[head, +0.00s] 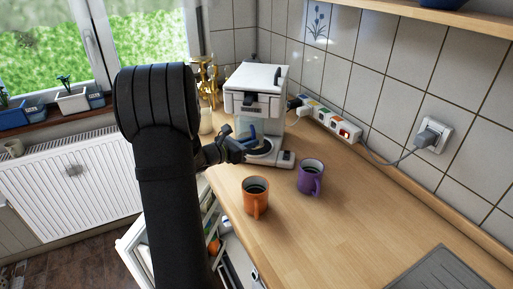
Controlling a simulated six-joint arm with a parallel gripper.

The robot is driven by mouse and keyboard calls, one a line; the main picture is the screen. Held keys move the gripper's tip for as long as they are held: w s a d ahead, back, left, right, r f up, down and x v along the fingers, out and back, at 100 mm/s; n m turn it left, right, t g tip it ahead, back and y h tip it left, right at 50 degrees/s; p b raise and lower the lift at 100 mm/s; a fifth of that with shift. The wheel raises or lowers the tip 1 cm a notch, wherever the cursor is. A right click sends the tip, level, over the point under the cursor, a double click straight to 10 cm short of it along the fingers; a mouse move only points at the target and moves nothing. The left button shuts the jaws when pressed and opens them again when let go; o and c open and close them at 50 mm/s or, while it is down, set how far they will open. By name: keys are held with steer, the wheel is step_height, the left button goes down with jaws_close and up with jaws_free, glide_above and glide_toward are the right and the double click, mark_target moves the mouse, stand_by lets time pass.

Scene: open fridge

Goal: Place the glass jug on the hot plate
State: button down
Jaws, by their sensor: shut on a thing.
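The white coffee machine (258,84) stands at the back of the wooden counter. Its hot plate (264,157) shows in part as a dark round patch low at its front. My gripper (244,145) reaches in from the left in front of the machine and is shut on the glass jug, by what looks like its blue handle (249,133). The jug's clear body is hard to make out against the machine, and I cannot tell whether its base touches the hot plate.
An orange mug (255,199) and a purple mug (311,177) stand in front of the machine. A power strip (325,118) lies along the tiled wall. An open fridge (215,238) is below the counter edge.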

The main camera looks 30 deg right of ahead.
steer(key=shift+w+d+f, duration=0.2)
steer(key=shift+d+f, duration=0.6)
steer(key=shift+f, duration=0.05)
steer(key=shift+w+d+f, duration=0.2)
steer(key=shift+d+f, duration=0.55)
steer(key=shift+f, duration=0.1)
steer(key=shift+f, duration=0.2)
steer(key=c, duration=1.5)
jaws_free()
steer(key=shift+o, duration=0.2)
steer(key=v, duration=1.2)
steer(key=shift+r, duration=0.15)
